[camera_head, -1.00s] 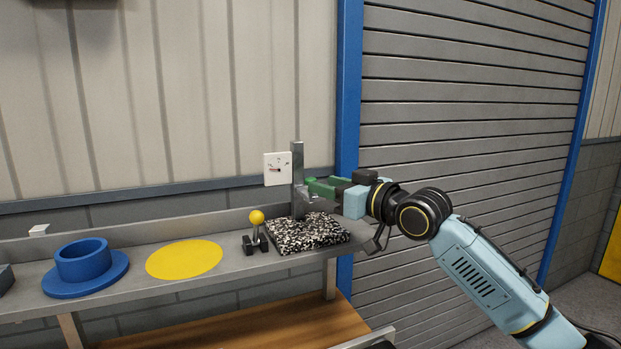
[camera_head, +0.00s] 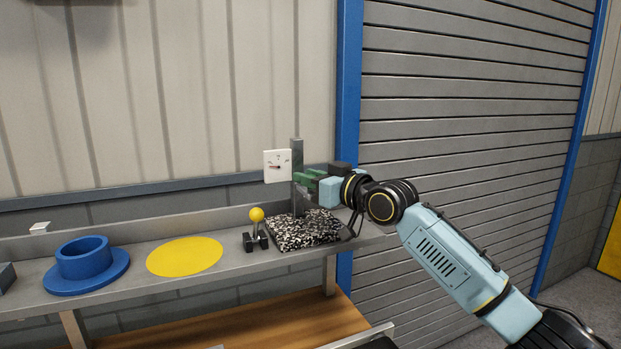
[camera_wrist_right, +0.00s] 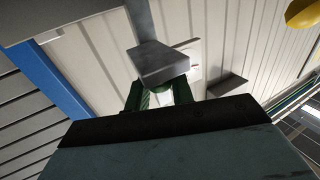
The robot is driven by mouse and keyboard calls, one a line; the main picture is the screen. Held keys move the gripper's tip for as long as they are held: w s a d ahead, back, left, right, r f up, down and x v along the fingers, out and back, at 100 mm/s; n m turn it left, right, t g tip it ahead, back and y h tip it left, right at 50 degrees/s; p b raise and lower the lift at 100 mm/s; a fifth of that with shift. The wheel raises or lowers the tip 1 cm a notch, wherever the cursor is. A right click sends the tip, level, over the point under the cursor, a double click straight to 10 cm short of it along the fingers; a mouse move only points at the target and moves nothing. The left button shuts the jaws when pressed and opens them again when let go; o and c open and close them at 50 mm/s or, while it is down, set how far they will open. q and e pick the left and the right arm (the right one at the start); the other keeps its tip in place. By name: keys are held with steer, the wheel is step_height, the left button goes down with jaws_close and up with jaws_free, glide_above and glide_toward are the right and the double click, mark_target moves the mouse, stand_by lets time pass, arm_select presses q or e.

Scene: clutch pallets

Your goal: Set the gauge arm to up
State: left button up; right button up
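The gauge stands on a black-and-white speckled base (camera_head: 305,234) at the right end of the shelf. A grey upright post (camera_head: 297,158) rises from it, with a square white dial (camera_head: 277,166) at its left. My right gripper (camera_head: 305,182) has green fingers close to the post, at dial height. In the right wrist view the fingers (camera_wrist_right: 162,97) are apart, with a pale patch between them and the grey block-like post end (camera_wrist_right: 162,62) in front. The gauge arm is largely hidden by the gripper, so I cannot tell if it is gripped. My left gripper is not in view.
Left of the gauge, a yellow-knobbed lever (camera_head: 257,215) stands close to the base. Further left are a flat yellow disc (camera_head: 185,256) and a blue flanged ring (camera_head: 83,260) on the grey shelf (camera_head: 215,273). A wall rises behind; a shutter (camera_head: 465,130) is at the right.

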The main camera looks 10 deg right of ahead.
jaws_close()
steer(key=shift+r, duration=0.1)
step_height(320, 180, up, 3)
steer(key=p, duration=0.2)
steer(key=shift+p, duration=0.3)
steer(key=o, duration=0.7)
jaws_free()
steer(key=shift+f, duration=0.2)
steer(key=shift+s+d+f, duration=0.1)
